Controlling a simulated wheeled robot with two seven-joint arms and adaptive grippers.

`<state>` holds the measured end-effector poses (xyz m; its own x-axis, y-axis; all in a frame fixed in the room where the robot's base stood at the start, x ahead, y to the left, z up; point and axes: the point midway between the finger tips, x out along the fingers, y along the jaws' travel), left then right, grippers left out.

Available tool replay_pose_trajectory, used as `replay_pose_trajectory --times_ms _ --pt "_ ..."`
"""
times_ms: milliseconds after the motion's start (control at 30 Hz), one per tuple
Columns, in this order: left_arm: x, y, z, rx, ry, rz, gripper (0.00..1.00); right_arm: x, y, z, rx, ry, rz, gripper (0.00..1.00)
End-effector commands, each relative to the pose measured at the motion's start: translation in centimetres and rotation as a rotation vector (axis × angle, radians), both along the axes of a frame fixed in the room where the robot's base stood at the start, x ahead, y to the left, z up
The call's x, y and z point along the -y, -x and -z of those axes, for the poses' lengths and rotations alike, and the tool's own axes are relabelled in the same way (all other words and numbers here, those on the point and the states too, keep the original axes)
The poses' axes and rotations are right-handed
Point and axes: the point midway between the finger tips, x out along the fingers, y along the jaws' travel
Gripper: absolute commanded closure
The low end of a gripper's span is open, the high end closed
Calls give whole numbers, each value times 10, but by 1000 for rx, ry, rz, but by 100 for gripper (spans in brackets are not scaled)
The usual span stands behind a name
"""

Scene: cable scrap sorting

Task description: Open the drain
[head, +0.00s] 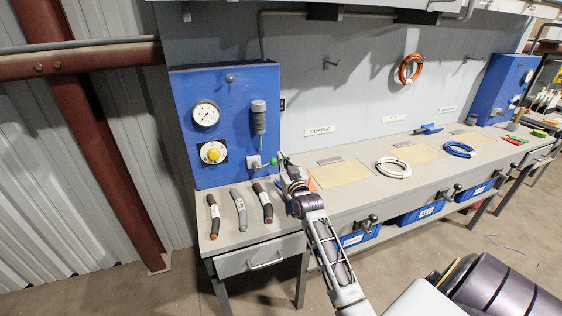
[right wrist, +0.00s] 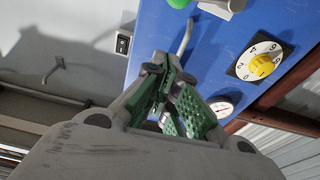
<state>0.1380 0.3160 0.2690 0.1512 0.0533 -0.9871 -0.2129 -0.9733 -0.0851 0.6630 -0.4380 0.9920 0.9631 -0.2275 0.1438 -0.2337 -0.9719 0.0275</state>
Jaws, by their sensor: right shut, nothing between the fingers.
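A small white drain fitting (head: 254,162) sits at the lower right of the blue panel (head: 190,95), under a grey cylindrical bowl (head: 259,118). A green knob (head: 280,158) shows to its right. In the right wrist view, the green knob (right wrist: 178,3) and the white fitting (right wrist: 218,6) are cut off by the top edge, with a pale bent tube (right wrist: 186,36) below. My right gripper (head: 284,167) is shut and empty close to the knob; its green-padded fingers (right wrist: 178,105) appear apart from the knob in the wrist view. My left gripper is not in view.
The panel has a gauge (head: 205,114) and a yellow dial knob (head: 213,153). Three cable pieces, one of them grey (head: 239,209), lie on the bench below.

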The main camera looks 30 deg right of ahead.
Motion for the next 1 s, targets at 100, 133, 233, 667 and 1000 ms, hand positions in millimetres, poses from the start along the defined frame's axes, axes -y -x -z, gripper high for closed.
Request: replay_pose_trajectory --times_ms 100,133,233,667,1000 --pt "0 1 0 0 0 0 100 2 -8 -2 1 0 0 100" --pt "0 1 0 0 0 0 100 2 -10 -2 1 0 0 100" --pt "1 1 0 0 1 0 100 4 -17 -3 0 0 0 100" --pt "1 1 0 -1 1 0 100 12 -51 -8 0 0 0 100" --pt "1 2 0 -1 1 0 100 17 -75 -12 1 0 0 100"
